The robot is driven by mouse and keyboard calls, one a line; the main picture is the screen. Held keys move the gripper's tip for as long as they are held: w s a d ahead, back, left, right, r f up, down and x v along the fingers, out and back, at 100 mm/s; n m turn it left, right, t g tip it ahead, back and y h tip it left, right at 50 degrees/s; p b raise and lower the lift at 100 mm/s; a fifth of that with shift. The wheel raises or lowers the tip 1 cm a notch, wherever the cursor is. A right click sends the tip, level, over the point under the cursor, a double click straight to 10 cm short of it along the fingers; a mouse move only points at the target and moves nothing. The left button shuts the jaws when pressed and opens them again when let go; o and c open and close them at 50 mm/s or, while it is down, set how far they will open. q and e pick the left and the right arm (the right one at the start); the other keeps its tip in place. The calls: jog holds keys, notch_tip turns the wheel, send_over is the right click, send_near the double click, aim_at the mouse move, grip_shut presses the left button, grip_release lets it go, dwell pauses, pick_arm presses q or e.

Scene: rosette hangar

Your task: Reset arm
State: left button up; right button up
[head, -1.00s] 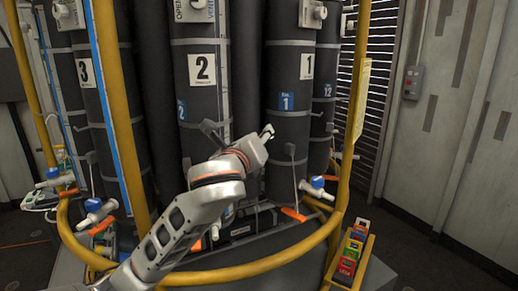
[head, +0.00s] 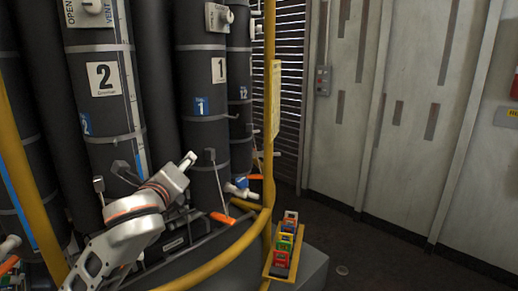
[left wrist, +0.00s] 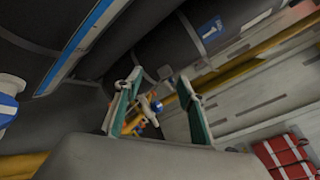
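My left arm comes in from the lower left of the head view, reaching up toward the dark columns. Its gripper (head: 188,160) is in front of the column marked 1 (head: 207,135), just below its blue label. In the left wrist view the two teal-lined fingers of my left gripper (left wrist: 159,80) stand apart with nothing held between them. Whether a finger touches the column cannot be told. My right arm and gripper are in neither view.
A curved yellow rail (head: 215,262) and a yellow post (head: 268,150) stand around the columns. Valves with orange handles (head: 222,218) stick out nearby. The floor (head: 380,262) further right looks mostly clear.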

pick_arm(q)
jog(key=s+d+f+n+g+h, duration=0.1)
jog(key=s+d+f+n, duration=0.15)
jog(key=f, duration=0.75)
jog(key=s+d+f+n+g+h, duration=0.1)
jog(key=s+f+n+g, duration=0.2)
jog(key=f, duration=0.8)
jog(key=s+d+f+n+h, duration=0.1)
jog(key=s+f+n, duration=0.3)
jog(key=f, duration=0.6)
jog(key=s+f+n+g+h, duration=0.1)
jog(key=s+f+n+g, duration=0.1)
jog(key=s+f+n, duration=1.1)
jog(key=s+f, duration=0.7)
jog(key=s, duration=0.1)
jog(key=shift+s+d+f, duration=0.2)
jog(key=shift+s+d, duration=0.1)
jog(key=shift+s, duration=0.05)
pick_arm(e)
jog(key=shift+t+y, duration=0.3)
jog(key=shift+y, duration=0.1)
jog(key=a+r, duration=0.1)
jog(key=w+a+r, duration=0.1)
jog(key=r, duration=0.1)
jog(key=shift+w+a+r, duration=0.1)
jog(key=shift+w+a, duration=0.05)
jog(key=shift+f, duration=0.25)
